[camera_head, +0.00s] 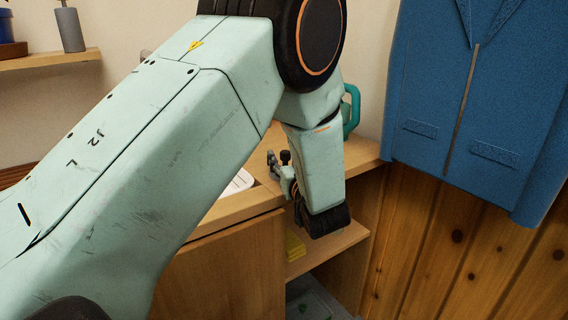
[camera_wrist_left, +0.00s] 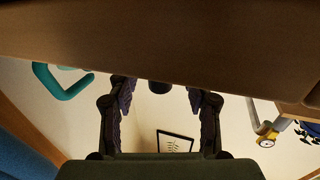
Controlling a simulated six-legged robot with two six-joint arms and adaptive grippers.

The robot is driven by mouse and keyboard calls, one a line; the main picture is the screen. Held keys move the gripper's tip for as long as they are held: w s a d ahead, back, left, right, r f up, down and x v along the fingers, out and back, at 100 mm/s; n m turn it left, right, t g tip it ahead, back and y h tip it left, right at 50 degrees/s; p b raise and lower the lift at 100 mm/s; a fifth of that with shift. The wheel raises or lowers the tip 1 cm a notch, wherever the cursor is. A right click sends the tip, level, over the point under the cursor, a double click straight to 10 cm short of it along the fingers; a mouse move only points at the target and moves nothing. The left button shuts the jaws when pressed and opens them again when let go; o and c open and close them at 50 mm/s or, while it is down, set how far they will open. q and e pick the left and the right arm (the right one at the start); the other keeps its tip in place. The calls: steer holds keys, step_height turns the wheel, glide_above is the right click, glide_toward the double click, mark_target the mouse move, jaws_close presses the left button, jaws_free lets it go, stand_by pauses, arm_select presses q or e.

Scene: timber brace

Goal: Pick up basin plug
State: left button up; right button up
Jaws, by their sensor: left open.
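My left gripper (camera_wrist_left: 163,92) shows in the left wrist view with its two dark fingers spread apart, one on each side. A small dark rounded object (camera_wrist_left: 159,87) shows between the fingers against the brown surface edge; it may be the basin plug, but I cannot tell for sure. No contact with the fingers shows. In the head view my left arm reaches over the counter (camera_head: 240,208) and its wrist hangs down at the counter's front edge. The fingertips are not clear there. My right gripper is not in view.
A teal handle (camera_head: 352,112) stands behind my wrist. An open shelf (camera_head: 325,246) with a yellow item (camera_head: 295,246) lies below the counter. A blue jacket (camera_head: 475,110) hangs at the right. A grey fitting with a yellow gauge (camera_wrist_left: 266,141) shows in the wrist view.

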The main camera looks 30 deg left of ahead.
arm_select(q)
steer(key=shift+w+a+f, duration=0.15)
steer(key=shift+w+a, duration=0.2)
steer(key=shift+a, duration=0.05)
steer(key=shift+s+d+r, duration=0.2)
steer(key=shift+d, duration=0.05)
steer(key=shift+c, duration=1.1)
steer(key=shift+w+a+f, duration=0.1)
steer(key=shift+a+f, duration=0.05)
steer(key=c, duration=0.4)
jaws_close()
